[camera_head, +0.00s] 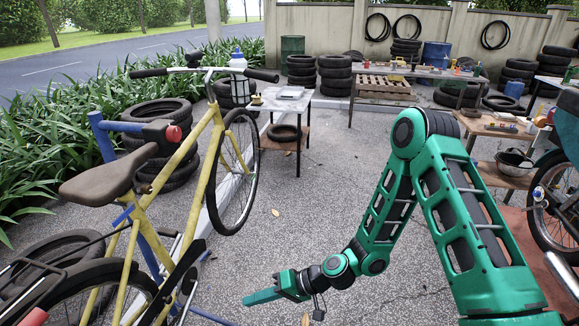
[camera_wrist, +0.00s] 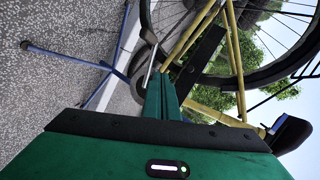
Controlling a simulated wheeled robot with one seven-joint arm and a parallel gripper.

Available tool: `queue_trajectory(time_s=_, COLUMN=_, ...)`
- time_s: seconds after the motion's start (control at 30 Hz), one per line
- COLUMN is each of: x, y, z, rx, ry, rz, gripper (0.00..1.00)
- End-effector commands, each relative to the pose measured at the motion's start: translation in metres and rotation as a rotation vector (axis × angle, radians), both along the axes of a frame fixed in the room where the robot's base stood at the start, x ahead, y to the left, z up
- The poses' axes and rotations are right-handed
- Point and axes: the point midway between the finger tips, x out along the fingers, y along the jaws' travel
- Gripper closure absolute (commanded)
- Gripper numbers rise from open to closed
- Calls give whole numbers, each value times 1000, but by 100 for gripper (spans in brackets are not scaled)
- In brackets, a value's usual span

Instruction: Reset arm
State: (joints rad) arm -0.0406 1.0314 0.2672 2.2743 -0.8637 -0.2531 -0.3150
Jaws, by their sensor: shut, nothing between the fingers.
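My green arm stands at the right of the head view and bends down to my gripper (camera_head: 265,296), which is low over the paved ground near the bottom middle. The gripper is shut and empty, its fingers pressed together and pointing left. In the wrist view the closed green fingers (camera_wrist: 162,97) point toward the yellow bicycle (camera_wrist: 230,50), seen sideways. In the head view the yellow bicycle (camera_head: 202,123) is held up on a blue stand (camera_head: 104,140) at the left. A gap of pavement shows between the fingertips and the bicycle.
Stacked tires (camera_head: 335,75) and a small table (camera_head: 266,108) stand behind. A workbench (camera_head: 425,73) with tools is at the back. A wooden side table (camera_head: 478,122) and another wheel (camera_head: 552,205) are at the right. The pavement in the middle is clear.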

Motion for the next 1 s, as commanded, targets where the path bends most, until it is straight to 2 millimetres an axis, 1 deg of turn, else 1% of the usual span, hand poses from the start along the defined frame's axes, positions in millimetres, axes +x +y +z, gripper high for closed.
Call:
queue_trajectory(time_s=0.03, x=6, y=-14, z=7, rx=-39, ry=-21, rz=14, gripper=100)
queue_trajectory(time_s=0.17, x=15, y=-54, z=18, rx=-150, ry=-54, rz=50, gripper=100)
queue_trajectory(time_s=0.3, x=23, y=-101, z=33, rx=-275, ry=-75, rz=69, gripper=100)
queue_trajectory(time_s=0.37, x=26, y=-122, z=40, rx=-331, ry=-79, rz=69, gripper=100)
queue_trajectory(time_s=0.47, x=30, y=-159, z=54, rx=-422, ry=-82, rz=63, gripper=100)
queue_trajectory(time_s=0.5, x=30, y=-174, z=60, rx=-457, ry=-80, rz=57, gripper=100)
queue_trajectory(time_s=0.57, x=30, y=-197, z=69, rx=-511, ry=-75, rz=45, gripper=100)
queue_trajectory(time_s=0.6, x=30, y=-212, z=76, rx=-546, ry=-71, rz=35, gripper=100)
queue_trajectory(time_s=0.67, x=29, y=-235, z=87, rx=-597, ry=-63, rz=17, gripper=100)
queue_trajectory(time_s=0.7, x=27, y=-251, z=95, rx=-632, ry=-55, rz=1, gripper=100)
queue_trajectory(time_s=0.77, x=24, y=-273, z=107, rx=-680, ry=-44, rz=-23, gripper=100)
queue_trajectory(time_s=0.8, x=21, y=-289, z=115, rx=-712, ry=-34, rz=-43, gripper=100)
queue_trajectory(time_s=0.87, x=15, y=-310, z=127, rx=-757, ry=-17, rz=-72, gripper=100)
queue_trajectory(time_s=0.9, x=10, y=-325, z=136, rx=-786, ry=-3, rz=-95, gripper=100)
queue_trajectory(time_s=1.0, x=-4, y=-360, z=158, rx=-852, ry=32, rz=-156, gripper=100)
